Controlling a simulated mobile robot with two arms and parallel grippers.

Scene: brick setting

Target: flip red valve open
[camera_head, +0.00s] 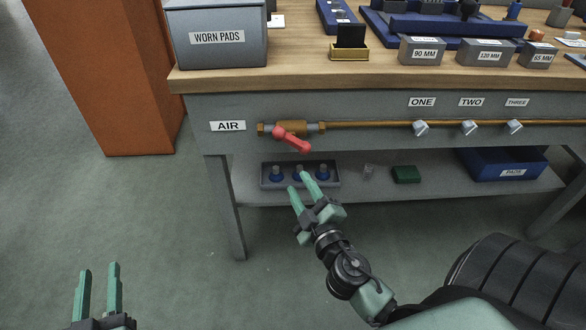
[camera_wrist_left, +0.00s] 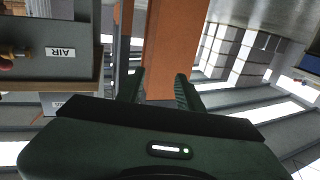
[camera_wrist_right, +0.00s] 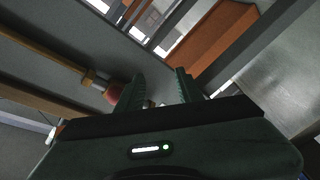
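The red valve handle (camera_head: 293,140) sits on a brass fitting at the left end of the brass pipe, beside the AIR label (camera_head: 228,126). The handle slants down to the right from its pivot. My right gripper (camera_head: 299,184) is below the handle, apart from it, with its fingers spread and empty. In the right wrist view a red part of the valve (camera_wrist_right: 114,95) shows just left of the fingers. My left gripper (camera_head: 98,274) is open and empty at the lower left, far from the valve. The left wrist view shows a sliver of the red handle (camera_wrist_left: 5,64) at its left edge.
The wooden workbench (camera_head: 330,77) overhangs the pipe (camera_head: 370,124). Three small silver valves, one at ONE (camera_head: 421,128), line the pipe to the right. A shelf below holds a grey tray (camera_head: 325,177), a green block (camera_head: 406,174) and a blue bin (camera_head: 500,164). An orange cabinet (camera_head: 110,75) stands left.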

